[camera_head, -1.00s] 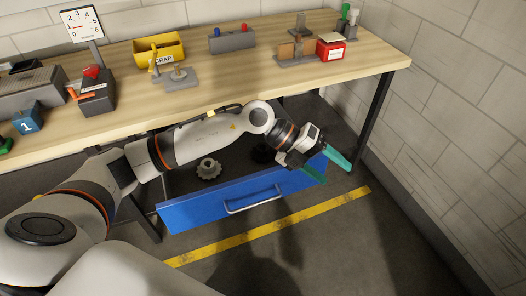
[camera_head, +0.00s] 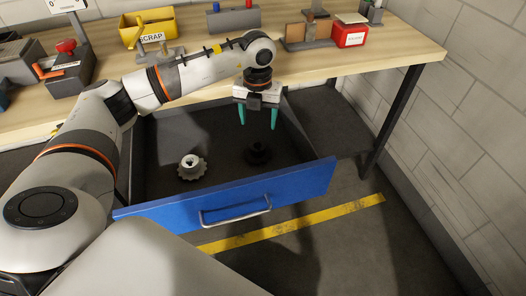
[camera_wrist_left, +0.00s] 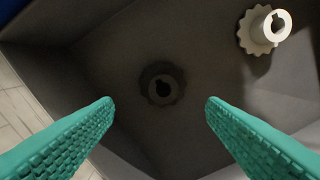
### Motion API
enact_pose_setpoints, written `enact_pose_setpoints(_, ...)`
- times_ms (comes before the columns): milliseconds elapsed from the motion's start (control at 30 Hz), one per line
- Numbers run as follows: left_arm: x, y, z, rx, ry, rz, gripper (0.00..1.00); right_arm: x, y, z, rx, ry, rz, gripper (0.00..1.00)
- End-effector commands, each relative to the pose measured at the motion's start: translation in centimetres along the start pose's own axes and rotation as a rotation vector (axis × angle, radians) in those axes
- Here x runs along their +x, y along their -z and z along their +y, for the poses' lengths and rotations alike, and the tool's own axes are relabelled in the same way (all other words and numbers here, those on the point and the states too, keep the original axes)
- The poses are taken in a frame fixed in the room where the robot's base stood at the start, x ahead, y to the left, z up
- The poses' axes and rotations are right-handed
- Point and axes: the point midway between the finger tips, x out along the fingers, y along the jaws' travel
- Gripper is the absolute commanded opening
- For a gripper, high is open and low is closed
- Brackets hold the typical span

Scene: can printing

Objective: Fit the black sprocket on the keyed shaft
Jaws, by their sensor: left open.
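The black sprocket (camera_head: 257,153) lies flat on the dark floor of the open drawer. In the left wrist view the black sprocket (camera_wrist_left: 162,85) shows its toothed rim and central bore, roughly midway between my fingers. My left gripper (camera_head: 257,122) points down above it, open and empty, with its teal fingers apart; the fingers also frame the left wrist view (camera_wrist_left: 159,104). A grey fixture with an upright post (camera_head: 163,51) stands on the bench, partly behind my arm; I cannot make out whether its post is the keyed shaft. My right gripper is not in view.
A light metal sprocket (camera_head: 192,167) lies in the drawer, left of the black one. The blue drawer front (camera_head: 300,191) and side walls surround both. The wooden bench top (camera_head: 395,58) overhangs the drawer's back. A yellow scrap bin (camera_head: 150,25) and a red box (camera_head: 350,35) stand on it.

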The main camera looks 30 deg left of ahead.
Motion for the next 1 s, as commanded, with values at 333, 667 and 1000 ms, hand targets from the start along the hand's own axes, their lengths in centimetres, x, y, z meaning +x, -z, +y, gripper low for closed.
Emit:
enact_pose_setpoints(333,5.5,-0.1,0.0,0.000,0.001,-0.003,0.66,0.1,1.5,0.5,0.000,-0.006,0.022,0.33)
enact_pose_setpoints(667,8.5,-0.1,-0.4,0.000,0.001,-0.003,0.66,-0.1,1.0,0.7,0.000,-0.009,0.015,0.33)
enact_pose_setpoints(1000,12.3,0.0,-0.7,0.001,-0.001,0.000,0.66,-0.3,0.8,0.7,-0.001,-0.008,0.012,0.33)
